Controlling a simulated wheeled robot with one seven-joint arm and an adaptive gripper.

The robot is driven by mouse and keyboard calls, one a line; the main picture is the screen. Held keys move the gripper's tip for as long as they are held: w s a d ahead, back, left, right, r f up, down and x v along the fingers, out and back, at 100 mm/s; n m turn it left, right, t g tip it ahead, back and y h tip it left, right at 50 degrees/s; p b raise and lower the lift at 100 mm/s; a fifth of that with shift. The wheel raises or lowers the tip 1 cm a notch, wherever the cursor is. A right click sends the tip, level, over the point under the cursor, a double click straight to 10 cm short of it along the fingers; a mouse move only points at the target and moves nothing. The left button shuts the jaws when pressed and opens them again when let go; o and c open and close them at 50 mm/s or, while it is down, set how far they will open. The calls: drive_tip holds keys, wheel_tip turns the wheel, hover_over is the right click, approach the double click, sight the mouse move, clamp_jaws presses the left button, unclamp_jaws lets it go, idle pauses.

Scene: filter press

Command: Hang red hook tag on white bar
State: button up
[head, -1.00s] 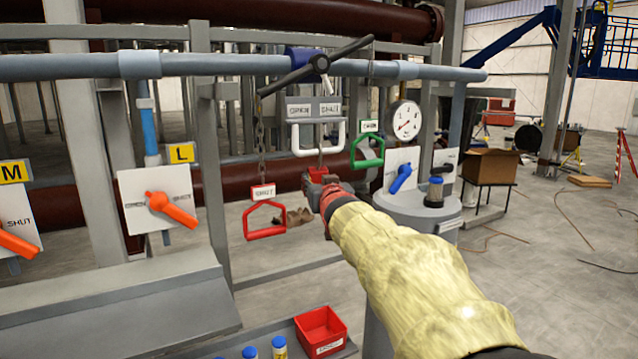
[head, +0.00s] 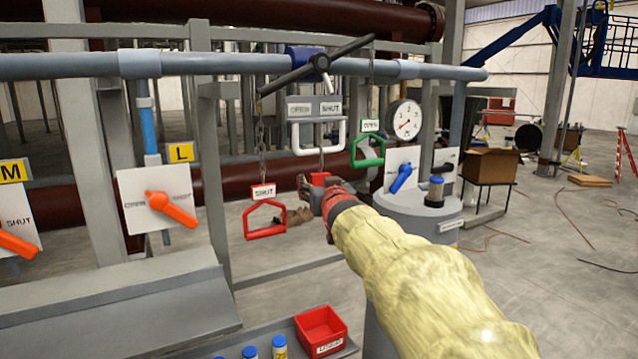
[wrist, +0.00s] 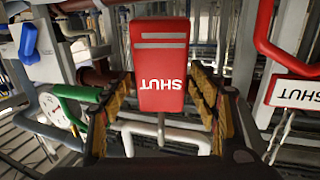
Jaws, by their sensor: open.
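The red tag (head: 320,179), lettered SHUT, hangs below the white bar (head: 302,152) in the head view. Its thin hook (head: 321,158) rises to the bar's lower run. In the wrist view the red tag (wrist: 162,68) appears upside down, with its hook reaching the white bar (wrist: 195,138). The hook seems to be over the bar, but the exact contact is small. My gripper (head: 318,187) is open around the tag. In the wrist view a gap shows on both sides between the tag and the yellow-padded fingers of my gripper (wrist: 163,90).
A red SHUT handle (head: 265,232) hangs on a chain to the left. A green handle (head: 368,152) hangs close on the right. A grey pipe with a black lever (head: 325,62) runs above. A red bin (head: 320,330) and blue-capped bottles stand below.

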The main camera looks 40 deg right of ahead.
drive_tip(key=v, duration=1)
drive_tip(key=s+a+f+g+y+b, duration=0.1)
drive_tip(key=s+f+g, duration=0.25)
drive_tip(key=f, duration=0.65)
drive_tip(key=s+a+f+g+y+b, duration=0.1)
drive_tip(key=s+f+g+b, duration=0.2)
drive_tip(key=f, duration=0.7)
drive_tip(key=s+a+f+n+g+y+b, duration=0.1)
drive_tip(key=s+a+f+n+y+b, duration=0.1)
drive_tip(key=s+a+f+b, duration=0.2)
drive_tip(key=s+a+f+n+g+y+b, duration=0.1)
drive_tip(key=s+a+f+b, duration=0.4)
drive_tip(key=a+f+b, duration=0.6)
drive_tip(key=s+a+f+n+g+y+b, duration=0.1)
drive_tip(key=s+a+f+n+y+b, duration=0.2)
drive_tip(key=a+f+b, duration=0.5)
drive_tip(key=shift+s+a+f+y, duration=0.25)
drive_tip(key=shift+s+a+f, duration=0.35)
drive_tip(key=shift+a+f, duration=1.8)
drive_tip(key=shift+s+a+f+y, duration=0.25)
drive_tip(key=shift+s+a+f, duration=0.4)
drive_tip(key=shift+f, duration=3.5)
